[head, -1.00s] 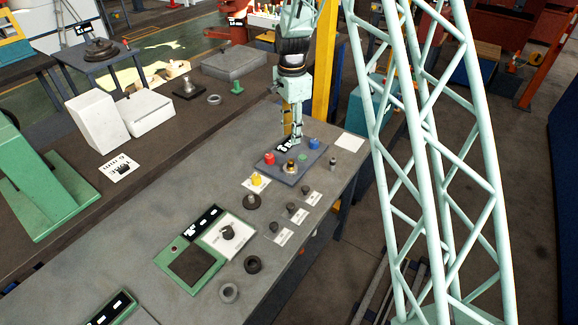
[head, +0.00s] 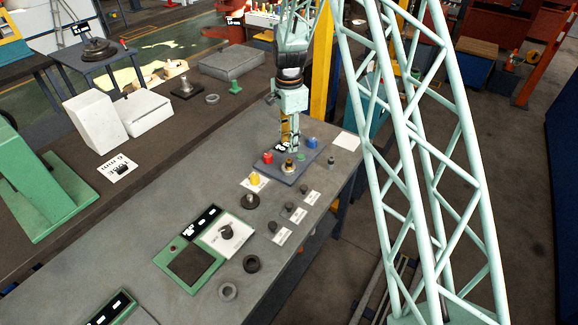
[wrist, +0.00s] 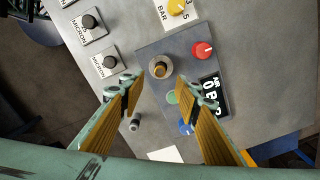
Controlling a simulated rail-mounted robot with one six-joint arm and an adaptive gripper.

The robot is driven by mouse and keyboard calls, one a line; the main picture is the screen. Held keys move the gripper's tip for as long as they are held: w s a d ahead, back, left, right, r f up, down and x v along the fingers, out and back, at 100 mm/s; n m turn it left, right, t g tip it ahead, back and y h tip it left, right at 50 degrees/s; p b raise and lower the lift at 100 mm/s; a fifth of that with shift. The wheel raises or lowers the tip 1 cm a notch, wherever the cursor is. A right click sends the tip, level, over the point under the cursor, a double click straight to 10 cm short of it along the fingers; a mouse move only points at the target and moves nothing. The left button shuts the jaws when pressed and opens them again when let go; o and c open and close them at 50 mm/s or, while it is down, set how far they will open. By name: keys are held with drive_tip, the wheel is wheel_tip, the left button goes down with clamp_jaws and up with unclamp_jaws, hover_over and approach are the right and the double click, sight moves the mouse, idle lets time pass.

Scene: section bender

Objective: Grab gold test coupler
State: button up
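The gold coupler (head: 289,166) stands on the blue-grey plate (head: 270,167). In the wrist view it is a round gold-centred fitting with a pale ring (wrist: 160,68), at the upper left of the plate (wrist: 148,50). My gripper (wrist: 160,88) is open and empty. Its two yellow-padded fingers are spread, with the coupler just beyond the gap between their tips. In the head view my gripper (head: 289,148) hangs over the back of the plate, behind the coupler, and its fingertips overlap the plate's label.
On the plate around the coupler are a red knob (wrist: 203,50), a blue knob (wrist: 186,126) and a green button (wrist: 172,97). A small dark-and-silver post (wrist: 134,122) stands beside the plate. A yellow knob (head: 254,179) and several black knobs on cards stand nearby.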

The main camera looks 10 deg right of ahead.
sight(289, 160)
drive_tip(key=shift+f, duration=2.45)
drive_tip(key=shift+f, duration=0.1)
drive_tip(key=shift+f+p, duration=0.55)
drive_tip(key=shift+f, duration=1.95)
drive_tip(key=shift+c, duration=0.2)
drive_tip(key=c, duration=1)
drive_tip(key=shift+r, duration=0.15)
